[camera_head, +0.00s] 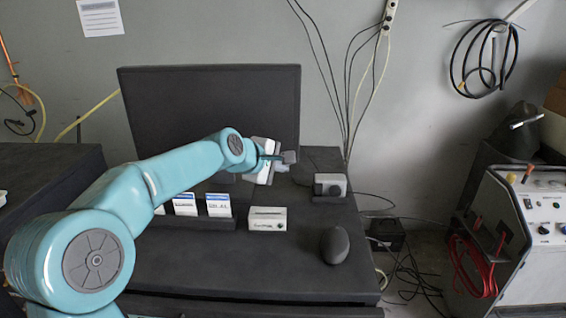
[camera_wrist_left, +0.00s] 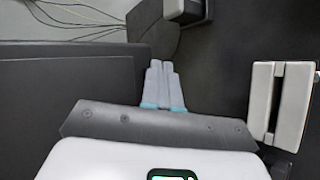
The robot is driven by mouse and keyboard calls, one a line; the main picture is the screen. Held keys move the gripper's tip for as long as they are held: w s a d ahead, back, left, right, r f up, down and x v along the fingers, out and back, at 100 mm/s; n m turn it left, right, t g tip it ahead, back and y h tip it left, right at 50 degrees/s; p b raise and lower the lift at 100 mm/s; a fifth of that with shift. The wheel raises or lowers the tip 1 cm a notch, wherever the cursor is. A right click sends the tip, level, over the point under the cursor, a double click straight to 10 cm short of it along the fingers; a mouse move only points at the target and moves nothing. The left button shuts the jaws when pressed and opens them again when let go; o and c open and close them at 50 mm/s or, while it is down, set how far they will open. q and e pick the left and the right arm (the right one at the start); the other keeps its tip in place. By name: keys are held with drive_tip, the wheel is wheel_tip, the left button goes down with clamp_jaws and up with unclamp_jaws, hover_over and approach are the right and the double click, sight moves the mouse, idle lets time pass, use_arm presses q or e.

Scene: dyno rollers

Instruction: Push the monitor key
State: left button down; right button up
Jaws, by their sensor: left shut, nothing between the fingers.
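The monitor (camera_head: 205,105) is a wide dark panel standing at the back of the black desk, its screen blank. I cannot make out a key on it. My left gripper (camera_head: 287,158) is in front of the monitor's lower right corner, above the desk. In the left wrist view its fingers (camera_wrist_left: 163,84) are shut together with nothing between them. A dark flat panel, seemingly the monitor, fills the left of that view (camera_wrist_left: 60,95), beside the fingers; I cannot tell whether they touch it. My right gripper is not in view.
On the desk (camera_head: 200,270) are a small white box (camera_head: 267,219), cards in a holder (camera_head: 218,205), a dark mouse-like object (camera_head: 335,245) and a grey device (camera_head: 330,185). A pale slotted box (camera_wrist_left: 280,105) shows in the wrist view. Cables hang behind the desk.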

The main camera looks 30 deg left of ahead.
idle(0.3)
use_arm(q)
drive_tip(key=shift+s+d, duration=0.25)
drive_tip(key=shift+s, duration=0.2)
drive_tip(key=shift+s+d+b, duration=0.1)
drive_tip(key=shift+s+d, duration=0.45)
drive_tip(key=shift+s, duration=0.3)
drive_tip(key=shift+s+d+b, duration=0.1)
drive_tip(key=shift+s+d, duration=0.4)
drive_tip(key=shift+s, duration=0.4)
drive_tip(key=shift+s+d+b, duration=0.1)
drive_tip(key=shift+s+d, duration=0.45)
drive_tip(key=shift+s, duration=0.3)
drive_tip(key=shift+w, duration=0.1)
